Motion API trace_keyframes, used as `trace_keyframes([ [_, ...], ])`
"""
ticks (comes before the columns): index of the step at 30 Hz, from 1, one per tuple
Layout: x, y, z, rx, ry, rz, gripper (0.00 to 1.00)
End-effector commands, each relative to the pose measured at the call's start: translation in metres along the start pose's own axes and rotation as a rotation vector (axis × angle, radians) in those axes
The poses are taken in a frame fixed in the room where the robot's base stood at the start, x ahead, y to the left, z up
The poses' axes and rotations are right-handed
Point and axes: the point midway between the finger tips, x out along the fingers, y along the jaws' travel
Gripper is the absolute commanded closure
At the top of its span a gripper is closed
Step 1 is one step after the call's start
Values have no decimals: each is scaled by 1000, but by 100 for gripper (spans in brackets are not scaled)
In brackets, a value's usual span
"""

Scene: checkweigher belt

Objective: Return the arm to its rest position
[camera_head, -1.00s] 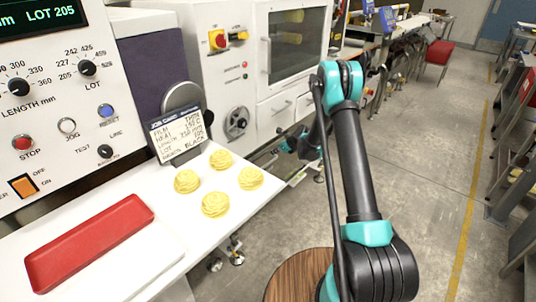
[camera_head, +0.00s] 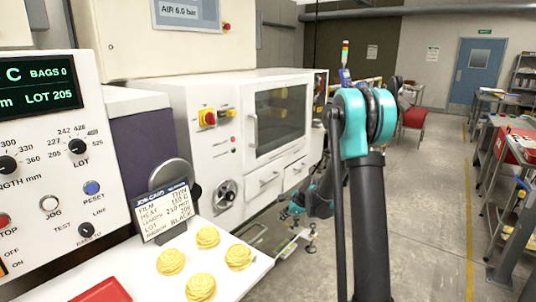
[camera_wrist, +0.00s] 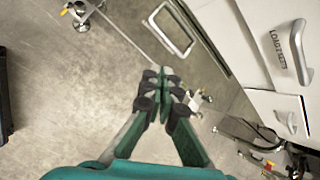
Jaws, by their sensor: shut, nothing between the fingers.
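My arm (camera_head: 372,215) rises at the right of the head view, its teal elbow joint bent high in front of the aisle. My gripper (camera_wrist: 165,88) shows in the wrist view, with its dark fingertips together and nothing between them. It hangs in free air over the grey floor, beside white drawer fronts. In the head view the forearm runs away behind the elbow, and the fingertips cannot be made out there.
A white shelf (camera_head: 130,273) holds several yellow pasta nests (camera_head: 201,287), a job card (camera_head: 163,211) and a red tray (camera_head: 103,292). The white machine (camera_head: 228,150) with drawers stands left of my arm. The aisle (camera_head: 430,215) on the right is open floor, with tables along its far side.

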Motion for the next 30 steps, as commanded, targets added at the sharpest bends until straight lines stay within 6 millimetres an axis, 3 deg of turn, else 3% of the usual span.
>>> trace_keyframes([
  [1, -19, 11, 0, -77, 21, 3, 100],
  [6, -71, 47, -6, -358, 91, 28, 100],
  [15, -150, 127, -24, -849, 200, 117, 100],
  [24, -207, 220, -54, -1328, 278, 265, 100],
  [30, -228, 271, -74, -1576, 301, 366, 100],
])
